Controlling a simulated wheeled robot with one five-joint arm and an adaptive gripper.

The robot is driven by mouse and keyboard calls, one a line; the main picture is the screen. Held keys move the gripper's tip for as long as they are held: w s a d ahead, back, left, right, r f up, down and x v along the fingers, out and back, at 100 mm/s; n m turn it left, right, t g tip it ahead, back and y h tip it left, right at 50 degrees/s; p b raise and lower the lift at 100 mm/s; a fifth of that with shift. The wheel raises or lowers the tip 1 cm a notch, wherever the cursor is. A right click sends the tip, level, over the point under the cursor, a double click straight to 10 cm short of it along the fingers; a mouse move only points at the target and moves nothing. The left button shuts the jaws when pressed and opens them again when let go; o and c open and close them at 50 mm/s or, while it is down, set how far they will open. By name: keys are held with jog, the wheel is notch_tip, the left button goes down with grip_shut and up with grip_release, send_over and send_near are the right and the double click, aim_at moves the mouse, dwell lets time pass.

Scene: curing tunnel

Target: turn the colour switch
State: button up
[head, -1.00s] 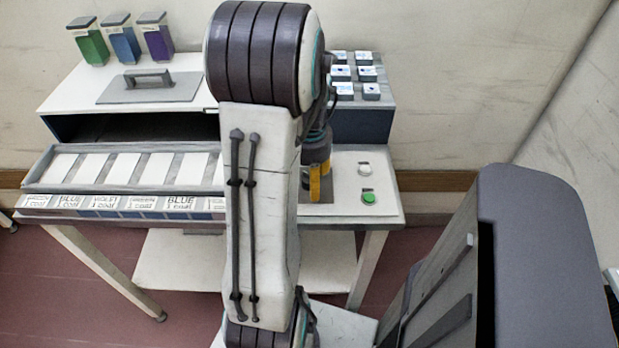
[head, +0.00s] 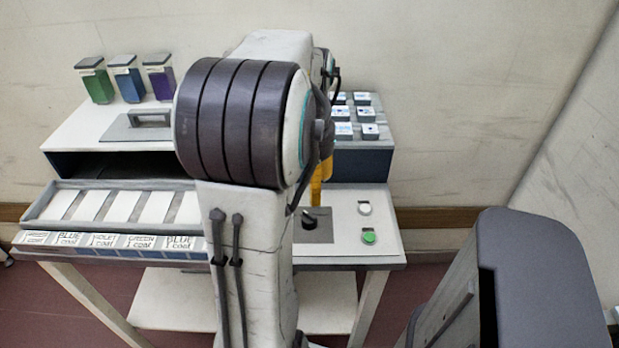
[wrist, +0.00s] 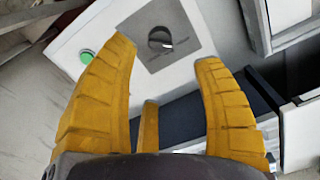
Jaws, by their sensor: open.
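The colour switch is a black round knob (head: 309,219) on a grey square plate (head: 325,234), set in the white table top to the right of my arm. In the wrist view the knob (wrist: 160,40) shows near the top, with a pale mark on its edge, on its grey plate (wrist: 178,62). My gripper (wrist: 165,50) is open and empty, its yellow fingers spread with the knob showing between and beyond their tips. In the head view the yellow fingers (head: 317,185) show partly behind my arm, close behind the knob. I cannot tell the remaining distance.
A green button (head: 368,237) and a white button (head: 364,208) lie right of the plate. Left are a tray (head: 40,208) of white panels with colour labels, and green, blue and violet jars (head: 128,82). Small labelled blocks (head: 369,131) stand at the back right.

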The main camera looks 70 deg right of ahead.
jog(key=shift+r, duration=0.65)
dwell(0.3)
jog(key=f+n, duration=0.1)
jog(key=f, duration=0.2)
jog(key=shift+a+f, duration=0.2)
jog(key=a, duration=0.1)
jog(key=a+f, duration=0.1)
jog(key=a, duration=0.1)
jog(key=w+a+r+n+t+p, duration=0.1)
jog(key=w+a+n, duration=0.3)
jog(key=a, duration=0.5)
jog(key=w+a+r+n+t+p, duration=0.1)
jog(key=w+a+r+n+p, duration=0.1)
jog(key=w+a+r+n, duration=0.2)
jog(key=w+a+r+n+t+p, duration=0.1)
jog(key=a+n, duration=0.7)
jog(key=a, duration=0.8)
jog(key=w+r+p, duration=0.1)
jog(key=w+r, duration=0.1)
jog(key=w, duration=0.1)
jog(key=shift+w+n, duration=0.3)
jog(key=shift+w, duration=0.1)
